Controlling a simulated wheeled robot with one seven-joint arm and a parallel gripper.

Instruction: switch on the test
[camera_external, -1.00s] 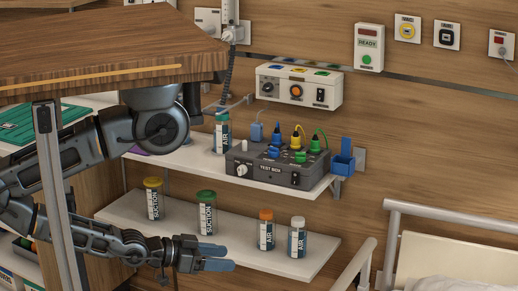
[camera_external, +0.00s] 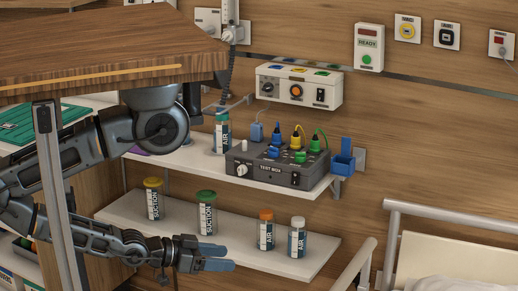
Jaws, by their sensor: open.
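The grey test box (camera_external: 276,164) stands on the upper white shelf. Its front carries a "TEST BOX" label, a pale knob (camera_external: 241,170) at the left and a small dark switch (camera_external: 295,178) at the right; I cannot tell the switch's position. Blue, yellow and green plugs (camera_external: 297,138) with leads are on its top. My gripper (camera_external: 215,259) is open and empty, with blue fingertips pointing right. In the picture it is below and left of the box, over the lower shelf, apart from the box.
The lower shelf (camera_external: 280,262) holds several labelled bottles, including an orange-capped one (camera_external: 265,230) right of my gripper. A white wall panel (camera_external: 298,87) with knobs hangs above the box. A blue holder (camera_external: 343,158) is at the upper shelf's right end. A bed rail (camera_external: 450,214) is at the right.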

